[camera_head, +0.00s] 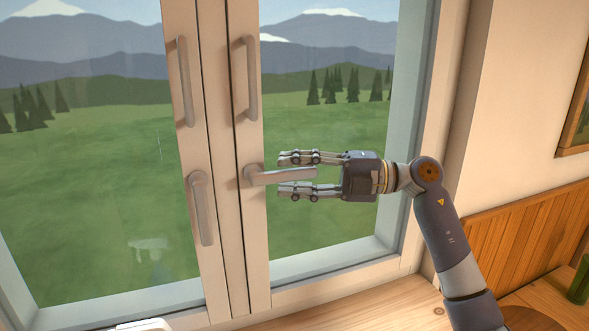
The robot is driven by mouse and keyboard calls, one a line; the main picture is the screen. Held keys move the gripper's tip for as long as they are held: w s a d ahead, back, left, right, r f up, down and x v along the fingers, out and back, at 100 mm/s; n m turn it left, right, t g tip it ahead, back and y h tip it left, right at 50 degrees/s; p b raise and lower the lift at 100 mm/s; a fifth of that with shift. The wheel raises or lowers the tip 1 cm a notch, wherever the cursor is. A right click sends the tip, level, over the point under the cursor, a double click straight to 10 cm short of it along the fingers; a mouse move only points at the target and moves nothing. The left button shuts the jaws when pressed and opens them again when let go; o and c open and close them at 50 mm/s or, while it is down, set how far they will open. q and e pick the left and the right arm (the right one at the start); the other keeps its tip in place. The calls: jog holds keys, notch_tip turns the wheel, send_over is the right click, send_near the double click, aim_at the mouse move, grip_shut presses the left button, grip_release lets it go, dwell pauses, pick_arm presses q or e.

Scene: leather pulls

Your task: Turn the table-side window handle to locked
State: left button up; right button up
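The table-side window handle (285,176) is on the right sash, nearer the round table. Its lever points right, roughly level, from a round base on the frame. My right gripper (280,174) comes in from the right. Its fingers are open, one above and one below the lever, with gaps visible on both sides. I cannot tell from this view whether the lever lies at the same depth as the fingers. The other window handle (202,210), on the left sash, points down. My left gripper is not in view.
Fixed vertical pulls stand above the handles on the left sash (184,82) and right sash (251,78). A wooden sill (370,308) runs below. A round wooden table (545,310) with a green object (580,282) is at lower right. Part of a white object (145,325) shows at lower left.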

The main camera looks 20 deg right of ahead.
grip_shut()
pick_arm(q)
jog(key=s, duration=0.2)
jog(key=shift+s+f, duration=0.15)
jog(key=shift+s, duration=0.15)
pick_arm(e)
jog(key=shift+f, duration=0.15)
